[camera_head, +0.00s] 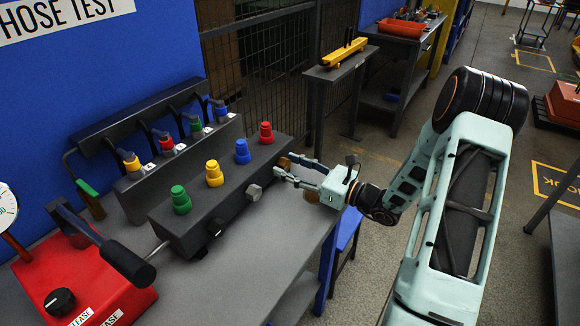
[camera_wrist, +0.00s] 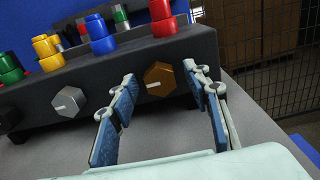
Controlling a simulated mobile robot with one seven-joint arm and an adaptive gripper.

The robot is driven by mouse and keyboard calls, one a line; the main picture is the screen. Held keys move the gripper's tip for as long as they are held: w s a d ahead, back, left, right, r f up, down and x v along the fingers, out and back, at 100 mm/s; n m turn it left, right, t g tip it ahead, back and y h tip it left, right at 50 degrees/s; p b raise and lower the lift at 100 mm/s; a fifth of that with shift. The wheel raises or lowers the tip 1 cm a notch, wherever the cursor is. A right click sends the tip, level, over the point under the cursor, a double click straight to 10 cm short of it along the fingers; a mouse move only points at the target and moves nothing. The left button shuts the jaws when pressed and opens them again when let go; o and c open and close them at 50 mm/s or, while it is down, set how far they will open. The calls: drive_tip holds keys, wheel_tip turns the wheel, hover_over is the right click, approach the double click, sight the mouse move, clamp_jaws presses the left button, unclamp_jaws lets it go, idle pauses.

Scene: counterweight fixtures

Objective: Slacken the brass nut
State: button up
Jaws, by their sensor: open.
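The brass nut (camera_wrist: 159,79) is a brown-gold hexagonal knob with a pale mark, on the front face of a dark block (camera_wrist: 110,68). In the head view the nut (camera_head: 284,163) sits near the block's right end, partly hidden by my gripper. My gripper (camera_head: 283,166) is open and points at the nut. In the wrist view its two blue-padded fingers stand left and right of the nut, with gaps showing. I cannot tell whether the fingertips reach past its face.
A silver hex nut (camera_head: 254,192) and a black knob (camera_head: 216,227) are farther left on the same face. Green, yellow, blue and red fittings stand on the block. A red box (camera_head: 85,285) with a black-handled lever is at the left. The bench front (camera_head: 250,245) is clear.

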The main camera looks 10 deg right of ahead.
drive_tip(key=shift+w, duration=0.1)
drive_tip(key=c, duration=1.2)
drive_tip(key=shift+o, duration=0.2)
